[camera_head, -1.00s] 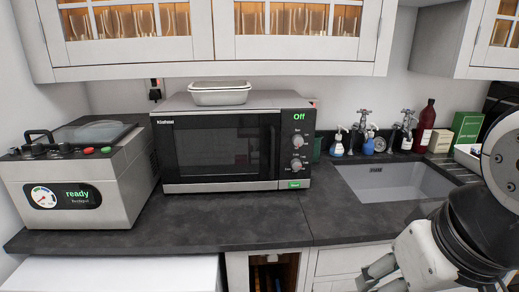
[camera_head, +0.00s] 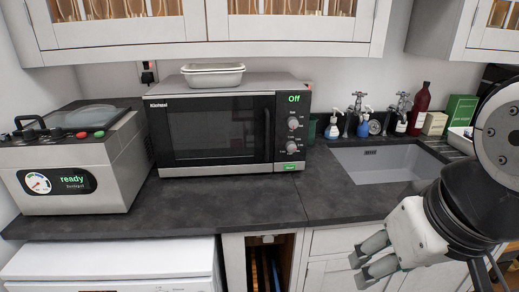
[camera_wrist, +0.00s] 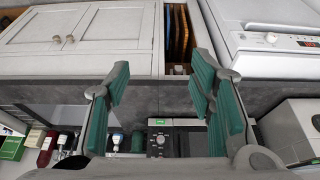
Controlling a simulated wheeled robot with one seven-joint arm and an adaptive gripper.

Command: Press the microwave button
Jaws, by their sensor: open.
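The microwave (camera_head: 215,135) stands on the dark counter, its black door shut and its display reading "Off" in green. Two knobs sit on its right-hand panel, and a small green-lit button (camera_head: 290,167) is at the panel's bottom. My gripper (camera_head: 362,262) is at the lower right, in front of the counter and below the sink, open and empty, well apart from the microwave. In the wrist view, the open gripper (camera_wrist: 158,100) shows teal finger pads, with the microwave's panel (camera_wrist: 160,140) beyond and between them, upside down.
A vacuum sealer reading "ready" (camera_head: 70,160) stands left of the microwave. A white lidded dish (camera_head: 212,75) rests on top. The sink (camera_head: 385,165), bottles and taps are to the right. Glazed cabinets (camera_head: 200,25) hang above. The counter front before the microwave (camera_head: 230,200) is clear.

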